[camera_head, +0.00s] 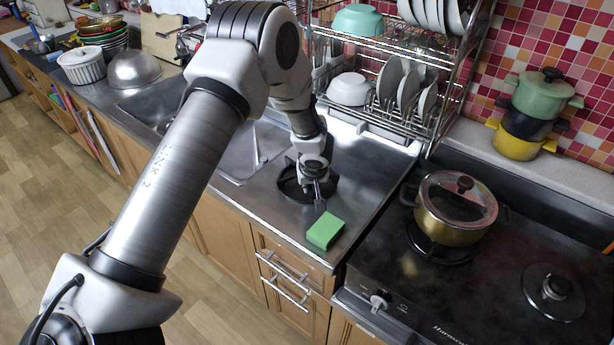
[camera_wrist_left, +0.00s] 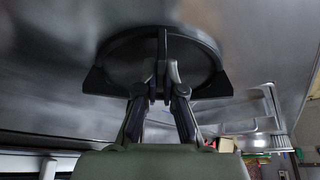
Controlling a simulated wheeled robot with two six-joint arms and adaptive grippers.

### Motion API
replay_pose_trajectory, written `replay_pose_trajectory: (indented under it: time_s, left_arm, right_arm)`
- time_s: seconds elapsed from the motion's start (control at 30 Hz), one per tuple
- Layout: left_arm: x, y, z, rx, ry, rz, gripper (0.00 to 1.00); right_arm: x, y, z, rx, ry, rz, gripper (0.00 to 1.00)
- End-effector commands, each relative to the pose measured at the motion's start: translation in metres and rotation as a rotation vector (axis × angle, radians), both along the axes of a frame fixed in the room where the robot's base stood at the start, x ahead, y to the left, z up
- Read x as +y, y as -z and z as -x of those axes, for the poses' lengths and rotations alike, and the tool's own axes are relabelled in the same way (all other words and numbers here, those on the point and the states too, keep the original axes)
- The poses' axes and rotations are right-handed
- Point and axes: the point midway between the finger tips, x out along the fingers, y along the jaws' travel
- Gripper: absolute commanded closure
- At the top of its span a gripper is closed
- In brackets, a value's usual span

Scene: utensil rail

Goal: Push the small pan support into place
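The small pan support (camera_head: 291,187) is a black ring with prongs. It appears to lie on the steel counter between the sink and the stove. In the left wrist view the ring (camera_wrist_left: 112,50) fills the upper middle, with one prong pointing toward my gripper. My left gripper (camera_head: 319,203) is at the ring's near right side. In the wrist view its fingers (camera_wrist_left: 163,88) are close together, one on each side of that prong, and appear shut on it. My right gripper is not in view.
A green sponge (camera_head: 325,231) lies close to my gripper, near the counter's front edge. A lidded pot (camera_head: 456,210) stands on the stove's left burner. A dish rack (camera_head: 385,110) stands behind the counter; stacked pots (camera_head: 530,113) are at the back right.

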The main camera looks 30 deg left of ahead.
Motion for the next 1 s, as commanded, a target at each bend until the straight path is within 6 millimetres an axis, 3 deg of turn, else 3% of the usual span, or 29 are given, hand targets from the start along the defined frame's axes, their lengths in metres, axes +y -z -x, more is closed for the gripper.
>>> replay_pose_trajectory:
  time_s: [0.37,0.67,1.0]
  left_arm:
    - [0.0,-0.001,0.0,0.002,0.0,0.001,1.0]
    - [0.0,-0.034,-0.001,-0.003,-0.001,0.001,1.0]
    - [-0.045,-0.034,0.065,-0.001,0.004,-0.003,1.0]
  right_arm:
    - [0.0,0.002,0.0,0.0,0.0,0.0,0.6]
    - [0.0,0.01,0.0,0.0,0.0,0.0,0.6]
    - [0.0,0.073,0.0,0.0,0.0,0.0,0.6]
